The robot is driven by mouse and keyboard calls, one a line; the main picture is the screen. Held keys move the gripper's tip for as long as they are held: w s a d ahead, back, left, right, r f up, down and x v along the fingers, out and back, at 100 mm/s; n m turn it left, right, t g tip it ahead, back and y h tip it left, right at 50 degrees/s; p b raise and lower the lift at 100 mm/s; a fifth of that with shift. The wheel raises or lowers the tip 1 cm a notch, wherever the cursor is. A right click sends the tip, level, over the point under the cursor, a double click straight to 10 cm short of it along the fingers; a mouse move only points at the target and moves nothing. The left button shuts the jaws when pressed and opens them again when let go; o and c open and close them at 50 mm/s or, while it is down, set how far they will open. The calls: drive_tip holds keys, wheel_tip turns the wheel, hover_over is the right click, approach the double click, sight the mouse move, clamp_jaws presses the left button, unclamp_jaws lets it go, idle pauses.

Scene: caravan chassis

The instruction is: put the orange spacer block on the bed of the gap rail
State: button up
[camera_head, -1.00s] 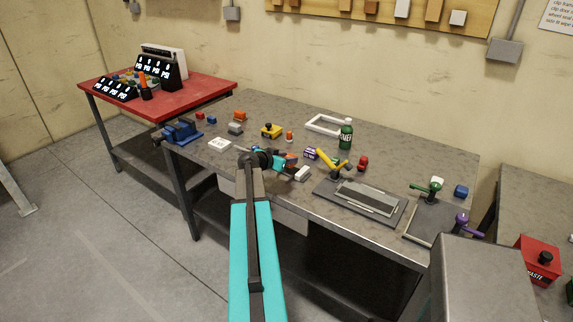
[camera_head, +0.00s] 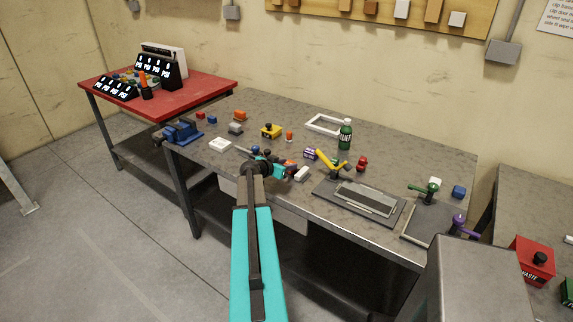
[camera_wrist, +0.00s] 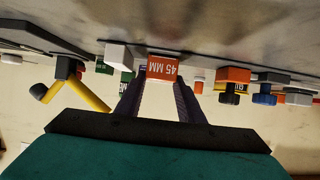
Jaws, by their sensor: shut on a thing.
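The orange spacer block (camera_wrist: 162,69), marked "45 MM", sits between the two fingertips of my gripper (camera_wrist: 158,88) in the wrist view. My gripper is shut on it. In the head view my gripper (camera_head: 284,169) is over the front part of the grey workbench, with a bit of orange at its tip. A flat dark fixture with a long pale grey strip (camera_head: 366,199) and a yellow clamp handle (camera_head: 328,163) lies to the right of my gripper. It looks like the gap rail, but I cannot read a label. The block's height above the bench is unclear.
A white block (camera_head: 302,174) is close to my gripper's right; it also shows in the wrist view (camera_wrist: 118,55). A purple block (camera_head: 310,153), a red knobbed piece (camera_head: 362,163) and a green bottle (camera_head: 345,134) stand behind. A plate with green (camera_head: 424,188) and purple handles is further right.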

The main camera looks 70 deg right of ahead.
drive_tip(key=shift+f, duration=0.15)
drive_tip(key=o, duration=1.1)
drive_tip(key=shift+c, duration=0.2)
drive_tip(key=shift+a, duration=0.1)
drive_tip(key=b+v, duration=0.4)
drive_tip(key=v, duration=0.8)
idle(0.3)
